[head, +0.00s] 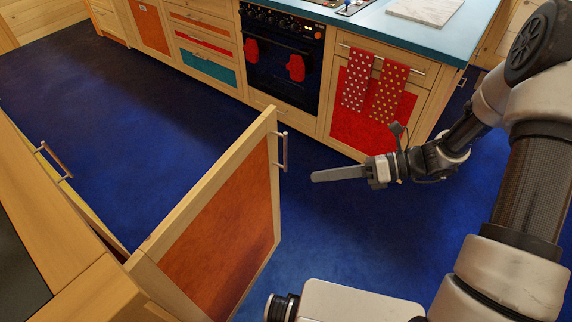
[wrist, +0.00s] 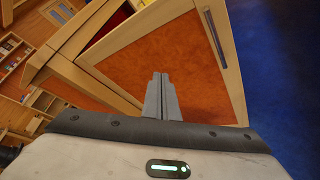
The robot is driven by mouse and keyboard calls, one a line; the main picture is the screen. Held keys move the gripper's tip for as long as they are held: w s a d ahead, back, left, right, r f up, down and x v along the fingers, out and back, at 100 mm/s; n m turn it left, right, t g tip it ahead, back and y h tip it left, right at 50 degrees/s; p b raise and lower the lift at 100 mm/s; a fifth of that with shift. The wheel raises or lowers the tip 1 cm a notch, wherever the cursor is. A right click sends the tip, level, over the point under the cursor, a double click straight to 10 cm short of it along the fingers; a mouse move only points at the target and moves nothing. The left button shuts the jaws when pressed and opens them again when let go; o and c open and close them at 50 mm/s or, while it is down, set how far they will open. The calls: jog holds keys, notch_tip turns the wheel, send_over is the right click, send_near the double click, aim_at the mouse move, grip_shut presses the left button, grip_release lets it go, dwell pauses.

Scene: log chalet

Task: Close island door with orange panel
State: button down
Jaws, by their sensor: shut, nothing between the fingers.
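The island door with the orange panel (head: 222,232) stands swung wide open at the lower left of the head view, jutting out from the wooden island (head: 68,255). Its metal bar handle (head: 284,152) is near the free edge. In the wrist view the orange panel (wrist: 165,62) fills the middle, with the handle (wrist: 214,38) at upper right. My gripper (head: 316,177) is shut and empty. In the head view it appears to the right of the door's free edge, pointing left towards it. In the wrist view its closed fingers (wrist: 161,82) show in front of the panel; contact cannot be told.
A counter (head: 390,28) with an oven (head: 280,60) and drawers lines the back. Two dotted red towels (head: 388,92) hang over a red-panelled cabinet door. Blue floor (head: 110,110) is clear between counter and island. Another handle (head: 56,160) shows at the left.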

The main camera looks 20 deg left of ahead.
jog(key=w+a+f+m+t+y+b, duration=0.1)
jog(key=w+f+m+t+y+b, duration=0.15)
jog(key=f+m, duration=0.55)
jog(key=w+f+m+t+y+b, duration=0.1)
jog(key=f+m+t, duration=0.4)
jog(key=f, duration=0.6)
jog(key=g+b, duration=0.1)
jog(key=b, duration=0.1)
send_near(266, 182)
jog(key=shift+m, duration=0.4)
jog(key=x, duration=0.5)
jog(key=shift+w+a+f, duration=0.1)
jog(key=shift+w+a, duration=0.15)
jog(key=shift+a, duration=0.45)
jog(key=shift+a, duration=0.1)
